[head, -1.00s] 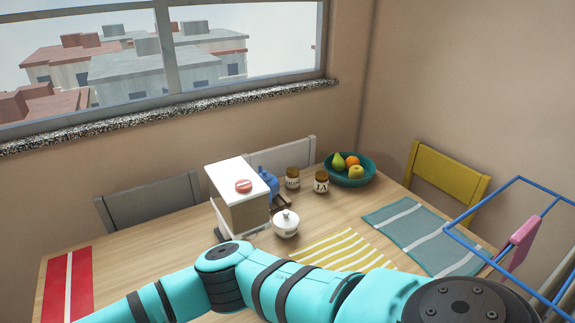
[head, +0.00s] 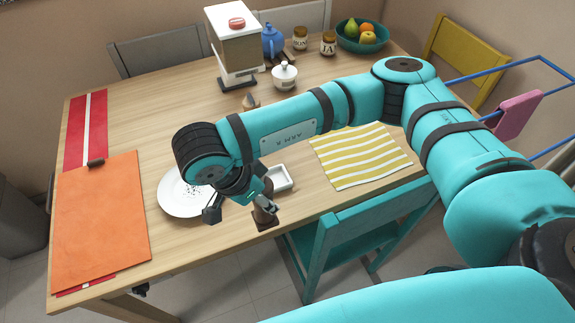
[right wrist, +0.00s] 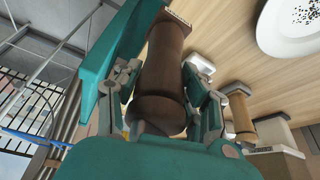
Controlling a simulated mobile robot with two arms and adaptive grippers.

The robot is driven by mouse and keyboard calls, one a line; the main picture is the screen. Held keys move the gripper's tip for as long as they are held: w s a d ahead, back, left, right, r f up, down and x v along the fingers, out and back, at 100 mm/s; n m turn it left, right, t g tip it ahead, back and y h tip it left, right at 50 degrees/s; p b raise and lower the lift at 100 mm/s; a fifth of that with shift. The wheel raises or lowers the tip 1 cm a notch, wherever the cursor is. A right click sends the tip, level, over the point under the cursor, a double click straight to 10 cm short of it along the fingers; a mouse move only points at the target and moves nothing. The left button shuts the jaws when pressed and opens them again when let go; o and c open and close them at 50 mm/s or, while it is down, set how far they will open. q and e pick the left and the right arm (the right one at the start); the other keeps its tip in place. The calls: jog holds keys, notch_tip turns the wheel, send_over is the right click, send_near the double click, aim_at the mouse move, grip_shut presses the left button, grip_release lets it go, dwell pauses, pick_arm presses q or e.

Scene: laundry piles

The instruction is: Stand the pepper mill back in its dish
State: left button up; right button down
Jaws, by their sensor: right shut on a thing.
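The dark brown pepper mill (head: 264,217) is near the table's front edge in the head view, roughly upright. In the right wrist view the mill (right wrist: 166,65) lies between the fingers. My right gripper (head: 258,203) is shut on it. I cannot tell whether its base touches the table. A small white square dish (head: 283,184) sits on the table just behind the mill, partly hidden by my right gripper. The dish also shows in the right wrist view (right wrist: 203,64), beside the mill and apart from it. My left gripper is not in view.
A white plate (head: 172,203) with dark specks is left of my gripper. An orange board (head: 105,225) lies at the left. A lighter wooden mill (right wrist: 242,118), a striped cloth (head: 360,155), a white pot (head: 285,78) and a teal chair (head: 355,240) are also around.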

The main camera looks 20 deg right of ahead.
jog(key=w+d+f+p, duration=0.2)
jog(key=w+d, duration=0.1)
jog(key=w, duration=0.3)
jog(key=w+d+f+p, duration=0.2)
jog(key=w+d, duration=0.1)
jog(key=w, duration=0.3)
jog(key=shift+w+d+f, duration=0.25)
jog(key=shift+d+f, duration=0.1)
jog(key=shift+f, duration=0.05)
jog(key=shift+f, duration=0.2)
jog(key=c, duration=0.7)
grip_release()
jog(key=shift+c, duration=0.2)
jog(key=shift+r, duration=0.15)
